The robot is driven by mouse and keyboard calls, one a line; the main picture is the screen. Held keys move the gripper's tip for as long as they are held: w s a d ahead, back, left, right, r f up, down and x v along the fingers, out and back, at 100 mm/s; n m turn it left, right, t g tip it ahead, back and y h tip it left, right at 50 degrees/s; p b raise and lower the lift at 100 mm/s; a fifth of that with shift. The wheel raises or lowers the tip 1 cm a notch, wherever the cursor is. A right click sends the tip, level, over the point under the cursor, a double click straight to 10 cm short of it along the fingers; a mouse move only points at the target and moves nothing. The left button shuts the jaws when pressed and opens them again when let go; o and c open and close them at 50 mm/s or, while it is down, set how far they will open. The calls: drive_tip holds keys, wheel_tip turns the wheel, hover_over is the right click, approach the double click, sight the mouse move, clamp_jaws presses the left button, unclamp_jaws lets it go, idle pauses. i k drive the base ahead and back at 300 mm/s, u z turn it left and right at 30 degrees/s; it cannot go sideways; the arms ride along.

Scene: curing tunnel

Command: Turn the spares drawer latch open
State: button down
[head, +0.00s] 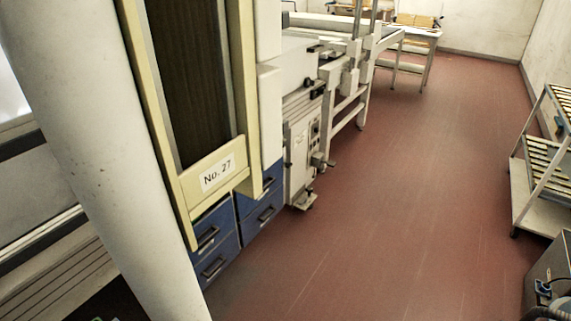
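Blue drawers with dark handles stand low at the left, under a cream frame. A nearer pair has an upper drawer (225,224) and a lower drawer (226,262). A farther pair has an upper drawer (255,192) and a lower drawer (256,223). All look shut. I cannot tell which is the spares drawer, and no latch can be made out. My gripper is not in view.
The cream frame (190,200) with a "No. 27" label (217,174) hangs above the drawers. A white machine (299,160) stands beyond them. A shelved rack (535,200) and a grey unit (545,270) stand at the right. The red floor (400,200) between is clear.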

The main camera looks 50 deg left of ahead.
sight(286, 164)
drive_tip(key=u, duration=0.5)
drive_tip(key=i, duration=0.8)
drive_tip(key=u, duration=1.15)
drive_tip(key=i, duration=0.35)
drive_tip(key=z, duration=0.6)
drive_tip(key=i, duration=2.4)
drive_tip(key=u, duration=3)
